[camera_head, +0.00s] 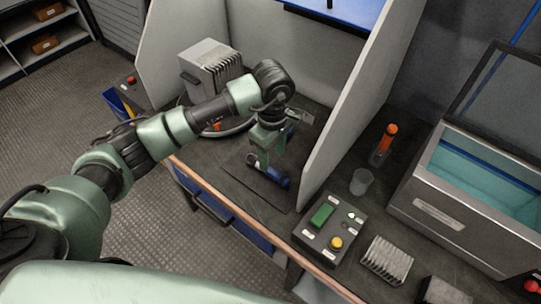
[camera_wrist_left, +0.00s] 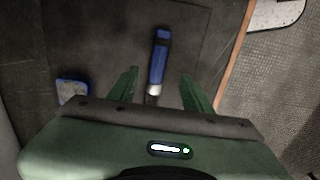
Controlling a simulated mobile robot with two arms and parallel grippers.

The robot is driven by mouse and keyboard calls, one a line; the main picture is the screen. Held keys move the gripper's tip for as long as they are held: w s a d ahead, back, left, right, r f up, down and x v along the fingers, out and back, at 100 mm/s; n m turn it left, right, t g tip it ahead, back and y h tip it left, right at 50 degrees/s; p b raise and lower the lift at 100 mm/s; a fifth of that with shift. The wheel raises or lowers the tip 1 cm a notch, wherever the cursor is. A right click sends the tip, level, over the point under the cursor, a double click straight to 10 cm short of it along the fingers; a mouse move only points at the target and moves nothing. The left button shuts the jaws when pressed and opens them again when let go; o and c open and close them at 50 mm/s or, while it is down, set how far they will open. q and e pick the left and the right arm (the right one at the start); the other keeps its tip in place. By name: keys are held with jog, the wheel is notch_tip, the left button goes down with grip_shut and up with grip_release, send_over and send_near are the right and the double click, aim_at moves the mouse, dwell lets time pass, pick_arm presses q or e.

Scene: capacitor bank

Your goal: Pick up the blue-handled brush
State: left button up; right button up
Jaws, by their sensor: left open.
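The blue-handled brush (camera_wrist_left: 159,60) lies on a dark mat in the left wrist view, its blue handle pointing away and a silver band nearer me. Its lower end is hidden by my gripper body. My left gripper (camera_wrist_left: 160,88) is open, with one green finger on each side of the brush's line; I cannot tell how far above it they are. In the head view my left gripper (camera_head: 268,158) points down over the bench, just behind the brush's blue handle (camera_head: 276,179). My right gripper is not in view.
A small blue-and-pale item (camera_wrist_left: 72,90) lies left of the gripper in the wrist view. A white partition (camera_head: 345,95) stands right of the arm. Beyond it are a control box (camera_head: 329,228), a clear cup (camera_head: 361,181) and a water-filled tank (camera_head: 480,178). A grey finned unit (camera_head: 212,70) stands behind.

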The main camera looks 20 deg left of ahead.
aim_at(272, 170)
pick_arm(q)
notch_tip(272, 170, down, 4)
jog(key=shift+s+r+p, duration=0.15)
jog(key=shift+r+p, duration=0.05)
jog(key=shift+p, duration=0.25)
jog(key=f, duration=0.3)
jog(key=shift+w+a+f, duration=0.1)
jog(key=shift+w+f, duration=0.15)
jog(key=shift+w, duration=0.1)
jog(key=shift+f, duration=0.15)
grip_shut()
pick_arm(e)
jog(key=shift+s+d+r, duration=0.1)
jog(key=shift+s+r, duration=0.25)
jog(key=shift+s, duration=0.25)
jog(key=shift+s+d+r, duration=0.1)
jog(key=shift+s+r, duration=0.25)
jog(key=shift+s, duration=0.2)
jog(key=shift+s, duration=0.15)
